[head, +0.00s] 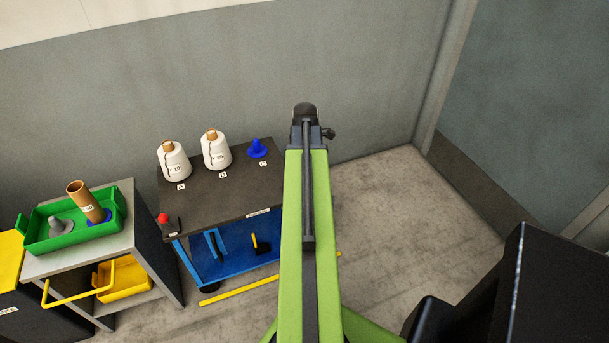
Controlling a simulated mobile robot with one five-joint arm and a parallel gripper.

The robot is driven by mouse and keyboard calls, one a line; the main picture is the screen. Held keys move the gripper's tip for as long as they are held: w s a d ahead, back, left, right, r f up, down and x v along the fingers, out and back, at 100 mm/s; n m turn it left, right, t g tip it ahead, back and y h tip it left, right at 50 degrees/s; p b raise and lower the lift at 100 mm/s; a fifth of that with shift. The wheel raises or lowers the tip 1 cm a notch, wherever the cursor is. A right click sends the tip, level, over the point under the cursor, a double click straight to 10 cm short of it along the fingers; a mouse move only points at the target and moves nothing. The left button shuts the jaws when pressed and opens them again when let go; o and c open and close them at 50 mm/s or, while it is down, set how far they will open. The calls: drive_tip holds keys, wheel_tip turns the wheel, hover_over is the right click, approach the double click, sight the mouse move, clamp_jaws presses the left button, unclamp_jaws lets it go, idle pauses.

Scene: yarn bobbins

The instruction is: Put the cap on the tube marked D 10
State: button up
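A brown cardboard tube (86,203) stands tilted in the green tray (69,242) at the left, with its open end up. A small white label on it is too small to read surely. Its lower end is at a blue piece (104,217), partly hidden by the tube. A grey cone-shaped piece (58,227) sits beside it in the tray. A blue cone (257,149) stands at mark C on the dark table. I cannot tell which piece is the cap. My green arm reaches up the middle; no gripper fingers show.
A yellow bin (122,280) sits below the tray. Floor right of the table is clear.

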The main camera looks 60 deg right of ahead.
drive_tip(key=shift+f+b, duration=0.35)
drive_tip(key=o, duration=1.4)
drive_tip(key=shift+r, duration=0.1)
wheel_tip(320, 180, up, 17)
drive_tip(key=p, duration=1.7)
drive_tip(key=shift+r, duration=0.2)
